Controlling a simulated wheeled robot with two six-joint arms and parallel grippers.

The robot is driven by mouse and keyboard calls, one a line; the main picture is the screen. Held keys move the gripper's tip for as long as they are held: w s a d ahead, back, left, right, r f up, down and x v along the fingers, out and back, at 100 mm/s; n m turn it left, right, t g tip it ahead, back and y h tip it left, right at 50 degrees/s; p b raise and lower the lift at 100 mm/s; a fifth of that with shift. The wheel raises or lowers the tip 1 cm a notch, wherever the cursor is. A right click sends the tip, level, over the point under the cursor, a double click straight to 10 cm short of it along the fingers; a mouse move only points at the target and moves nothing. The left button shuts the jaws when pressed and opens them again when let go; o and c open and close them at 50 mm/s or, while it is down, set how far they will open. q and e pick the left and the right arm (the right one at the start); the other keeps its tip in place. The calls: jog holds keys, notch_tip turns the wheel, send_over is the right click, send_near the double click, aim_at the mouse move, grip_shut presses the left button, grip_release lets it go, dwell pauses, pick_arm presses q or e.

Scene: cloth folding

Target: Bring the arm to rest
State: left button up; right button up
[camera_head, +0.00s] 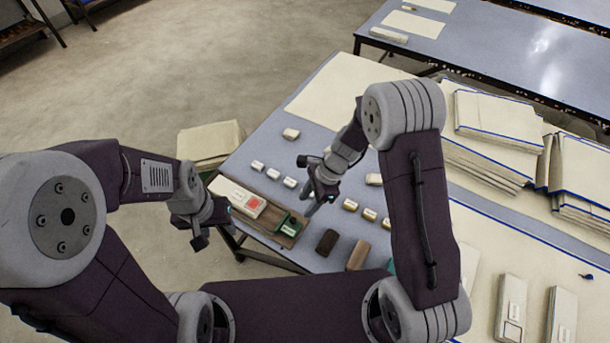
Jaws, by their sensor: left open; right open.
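My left arm comes in from the left, and its gripper (207,222) hangs beside the near left edge of the table. It is open and holds nothing that I can see. My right arm bends over the table, and its gripper (313,190) points down above the tabletop, to the right of the wooden tray. It is open and looks empty. The two grippers are apart from each other. My arm links hide part of the table's near side.
The blue-topped table (331,92) bears a wooden tray (281,238) with small items, several small blocks and brushes (327,242). A second table (480,50) stands behind. A beige box (209,142) stands on the open floor.

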jog(key=s+d+r+n+t+h, duration=0.1)
jog(key=d+r+n, duration=0.15)
jog(key=r, duration=0.25)
jog(key=d+r+n+t, duration=0.1)
jog(key=d+r, duration=0.2)
jog(key=r, duration=0.2)
jog(key=s+d+n+h, duration=0.3)
jog(key=s+d+n, duration=0.4)
jog(key=n, duration=0.5)
jog(key=s, duration=0.2)
jog(key=shift+s+d+f, duration=0.3)
jog(key=shift+s, duration=0.05)
jog(key=shift+s+n, duration=0.1)
jog(key=shift+n, duration=0.15)
